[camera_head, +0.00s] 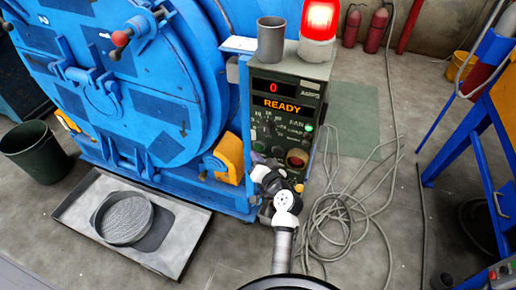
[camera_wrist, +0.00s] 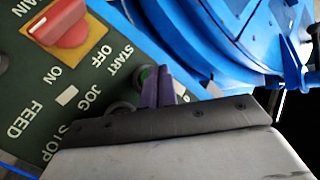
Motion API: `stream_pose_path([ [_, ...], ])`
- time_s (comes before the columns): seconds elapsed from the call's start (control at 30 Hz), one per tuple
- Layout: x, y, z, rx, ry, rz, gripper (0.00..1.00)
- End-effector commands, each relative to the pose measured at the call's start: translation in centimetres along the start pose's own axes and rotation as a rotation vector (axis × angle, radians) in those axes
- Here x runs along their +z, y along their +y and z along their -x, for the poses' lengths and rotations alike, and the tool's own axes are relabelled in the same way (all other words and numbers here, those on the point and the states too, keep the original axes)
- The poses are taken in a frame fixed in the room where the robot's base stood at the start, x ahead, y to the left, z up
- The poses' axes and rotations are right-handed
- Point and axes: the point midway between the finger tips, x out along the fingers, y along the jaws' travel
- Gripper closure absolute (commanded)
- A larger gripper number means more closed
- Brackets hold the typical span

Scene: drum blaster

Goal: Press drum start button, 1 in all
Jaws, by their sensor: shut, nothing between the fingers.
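The dark green control panel (camera_head: 283,112) stands beside the blue drum machine, with displays reading 0 and READY. In the wrist view, the panel (camera_wrist: 88,62) is close up and tilted. A green button (camera_wrist: 145,75) sits beside the START label and is partly hidden by my purple fingers. My gripper (camera_wrist: 160,88) is shut and empty, with its tips at or just in front of that button; I cannot tell whether they touch. In the head view, my gripper (camera_head: 262,163) is at the lower left of the panel, which hides the button from clear sight.
A red main switch (camera_wrist: 62,25) and dark round controls lie near my fingers. The blue drum (camera_head: 150,85) is directly left of the panel. A red beacon (camera_head: 319,20) glows on top. Loose cables (camera_head: 345,205) lie on the floor at right.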

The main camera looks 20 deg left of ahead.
Motion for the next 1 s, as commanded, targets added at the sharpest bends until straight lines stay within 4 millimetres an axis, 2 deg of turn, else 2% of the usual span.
stream_pose_path([
  [1.0, -0.51, 0.55, -0.72, 0.0, 0.0, 0.0, 1.0],
])
